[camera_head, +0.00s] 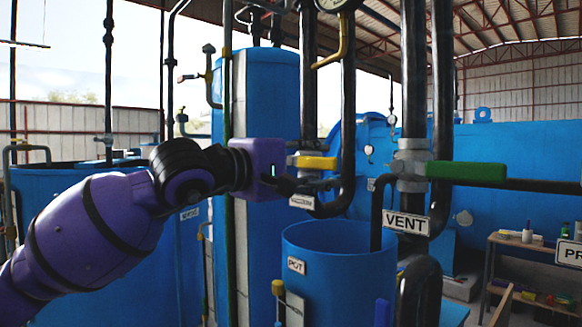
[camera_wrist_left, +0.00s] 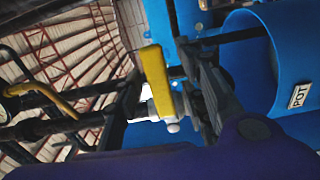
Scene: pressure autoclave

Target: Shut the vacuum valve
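The vacuum valve's yellow lever (camera_head: 316,163) lies level across the dark pipe in the head view, above the small white VACUUM label (camera_head: 302,201). My left gripper (camera_head: 306,184) reaches in from the left, close to the lever. In the left wrist view the yellow lever (camera_wrist_left: 156,82) shows between the two dark fingers of my left gripper (camera_wrist_left: 168,106). The fingers stand apart, with a gap between the lever and the right finger. Whether the left finger touches the lever is unclear. My right gripper is not in view.
A green-handled valve (camera_head: 466,171) sits to the right above the VENT sign (camera_head: 406,222). The open blue pot (camera_head: 340,262) stands below, and the tall blue tank (camera_head: 262,95) behind. Dark vertical pipes (camera_head: 413,70) crowd the area. A shelf (camera_head: 530,243) stands far right.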

